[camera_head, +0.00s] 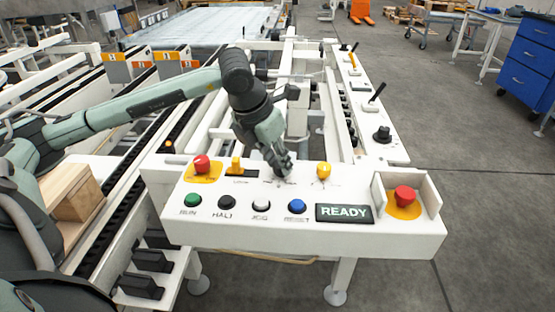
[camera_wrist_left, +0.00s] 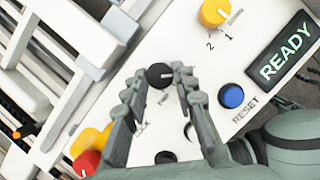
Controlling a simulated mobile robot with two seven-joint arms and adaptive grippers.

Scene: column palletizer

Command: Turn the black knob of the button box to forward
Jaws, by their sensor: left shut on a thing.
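The white button box (camera_head: 300,238) stands in front of me with its sloped panel facing up. My left gripper (camera_head: 282,172) reaches down to the upper middle of the panel and hides the black knob in the head view. In the left wrist view the black knob (camera_wrist_left: 159,76) sits between the fingertips of my left gripper (camera_wrist_left: 158,80), one finger on each side, shut on it. A small pale mark shows on the knob's top; the printed position labels near it are mostly covered or too small to read.
Close by are a red button (camera_head: 201,164), a yellow knob (camera_head: 324,170), green, black, white and blue buttons, a READY display (camera_head: 344,213) and a shielded red button (camera_head: 404,195). White conveyor frames stand behind; open grey floor lies to the right.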

